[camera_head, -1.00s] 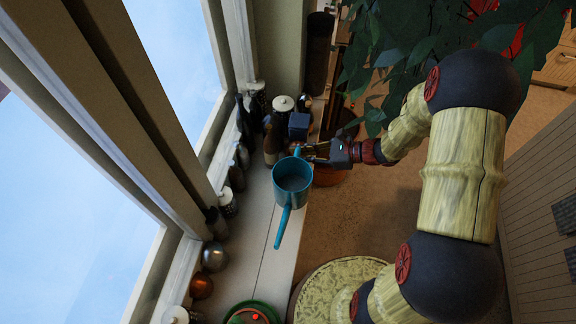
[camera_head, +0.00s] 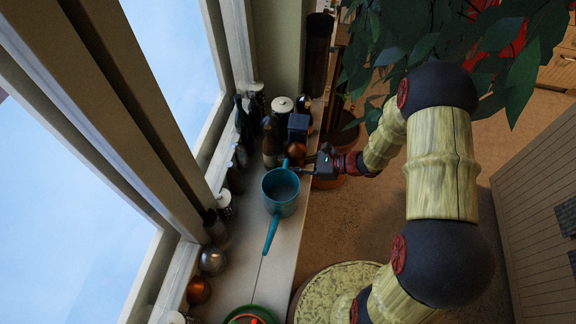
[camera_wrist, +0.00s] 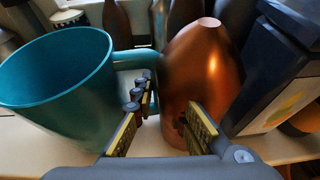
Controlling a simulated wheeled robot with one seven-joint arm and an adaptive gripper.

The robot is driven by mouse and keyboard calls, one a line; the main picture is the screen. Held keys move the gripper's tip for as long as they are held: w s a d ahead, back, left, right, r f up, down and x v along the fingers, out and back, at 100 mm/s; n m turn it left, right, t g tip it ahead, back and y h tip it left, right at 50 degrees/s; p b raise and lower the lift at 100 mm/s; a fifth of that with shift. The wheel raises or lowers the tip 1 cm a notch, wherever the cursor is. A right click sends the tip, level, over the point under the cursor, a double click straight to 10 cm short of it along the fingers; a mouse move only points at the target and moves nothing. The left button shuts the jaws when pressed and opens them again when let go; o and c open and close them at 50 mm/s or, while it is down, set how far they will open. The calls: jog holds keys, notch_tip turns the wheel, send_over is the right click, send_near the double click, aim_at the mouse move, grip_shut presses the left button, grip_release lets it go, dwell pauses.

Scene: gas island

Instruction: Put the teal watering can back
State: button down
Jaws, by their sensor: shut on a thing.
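The teal watering can (camera_head: 281,197) is over the pale window sill, with its open top facing up and its long spout toward the bottom of the head view. In the wrist view the can (camera_wrist: 62,88) fills the left side, and its handle reaches toward my fingers. My gripper (camera_head: 309,168) comes in from the right and is shut on the can's handle side. In the wrist view, my gripper's (camera_wrist: 165,128) fingers partly hide the grip. I cannot tell whether the can's base touches the sill.
A copper pointed vessel (camera_wrist: 203,70) stands close ahead of my fingers, with a dark blue box (camera_head: 298,124) behind it. Dark bottles (camera_head: 271,145) line the window side. Silver (camera_head: 213,259) and copper (camera_head: 199,291) balls lie lower left. Bare sill (camera_head: 238,265) shows around the spout.

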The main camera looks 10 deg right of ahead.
jog(key=shift+f, duration=0.1)
jog(key=c, duration=2.2)
grip_release()
jog(key=shift+c, duration=0.2)
jog(key=o, duration=0.4)
jog(key=shift+c, duration=0.2)
jog(key=shift+o, duration=0.4)
